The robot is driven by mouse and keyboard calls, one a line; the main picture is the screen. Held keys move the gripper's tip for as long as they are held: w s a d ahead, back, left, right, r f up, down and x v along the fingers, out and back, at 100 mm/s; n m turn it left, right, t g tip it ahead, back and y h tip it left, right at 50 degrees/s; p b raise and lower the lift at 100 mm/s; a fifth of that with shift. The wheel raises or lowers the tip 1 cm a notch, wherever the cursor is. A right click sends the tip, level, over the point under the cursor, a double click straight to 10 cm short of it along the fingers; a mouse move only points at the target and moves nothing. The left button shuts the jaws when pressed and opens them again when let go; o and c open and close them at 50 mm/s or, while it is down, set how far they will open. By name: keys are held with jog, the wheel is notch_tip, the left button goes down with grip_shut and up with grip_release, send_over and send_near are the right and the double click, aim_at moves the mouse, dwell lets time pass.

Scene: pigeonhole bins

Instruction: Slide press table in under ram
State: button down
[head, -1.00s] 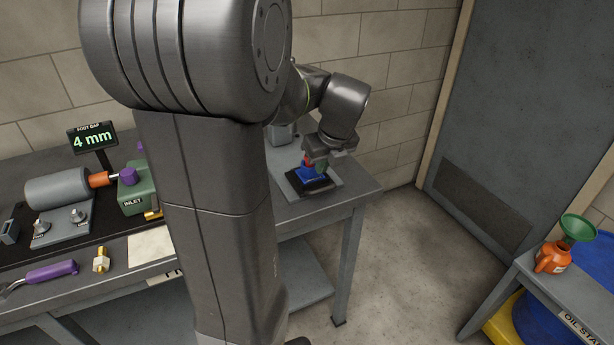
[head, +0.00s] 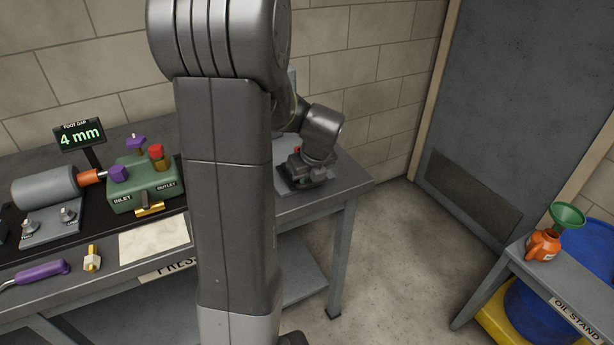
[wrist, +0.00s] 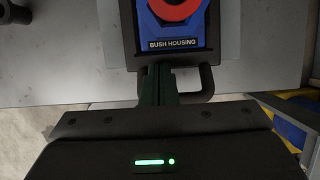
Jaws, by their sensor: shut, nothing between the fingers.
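The press table is the dark sliding plate (wrist: 129,40) in the wrist view, with a dark U-shaped handle (wrist: 207,84) at its near edge. A blue block labelled BUSH HOUSING (wrist: 172,43) with a red ring (wrist: 178,8) sits on it. My gripper (wrist: 158,70) is shut, its fingertips at the plate's near edge, left of most of the handle. I cannot tell whether they touch. In the head view my gripper (head: 305,178) hides most of the plate at the bench's right end. The ram is not clearly visible behind my arm.
The bench (head: 350,182) holds a green valve block (head: 145,188), a grey cylinder (head: 45,188), a 4 mm display (head: 80,135) and a purple-handled tool (head: 42,271). An oil stand (head: 535,282) with an orange can (head: 543,245) stands right. The floor between is clear.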

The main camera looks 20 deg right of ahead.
jog(key=w+p, duration=0.1)
jog(key=w, duration=0.1)
jog(key=w+p, duration=0.1)
jog(key=w, duration=0.2)
jog(key=w+p, duration=0.1)
jog(key=w, duration=0.1)
jog(key=shift+w+a+r+p, duration=0.15)
jog(key=shift+w+a+p, duration=0.15)
jog(key=shift+p, duration=0.1)
jog(key=shift+w, duration=0.5)
